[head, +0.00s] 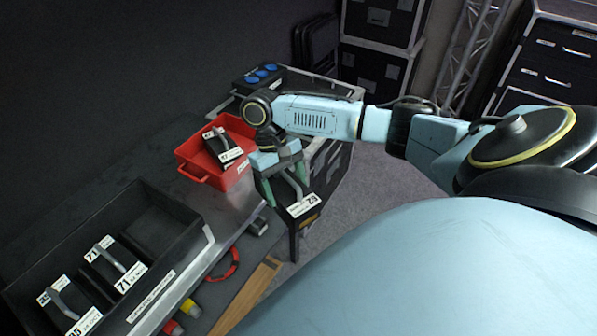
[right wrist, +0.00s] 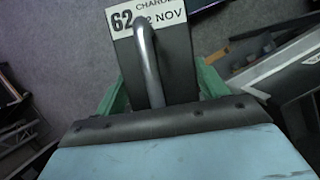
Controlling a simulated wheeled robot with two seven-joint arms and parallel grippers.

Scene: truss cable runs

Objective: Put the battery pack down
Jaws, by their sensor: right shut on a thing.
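My right gripper (head: 287,186) is shut on the grey handle of a dark battery pack (head: 290,221), with green fingers either side. The pack hangs in the air past the bench edge, with floor beneath it in view. The right wrist view shows the same battery pack (right wrist: 165,60) with a white label reading 62 and a date, its handle between the fingers (right wrist: 160,92). A long black tray (head: 183,262) at the left holds two packs, one labelled 71 (head: 113,265); its far compartment (head: 160,225) looks empty. My left gripper is not in view.
A red bin (head: 240,178) holding a labelled pack (head: 215,147) stands on the bench behind the black tray. A case with blue sockets (head: 262,76) is at the back. A red ring (head: 226,265) and red and yellow connectors (head: 190,308) lie near the front. Carpet is open at right.

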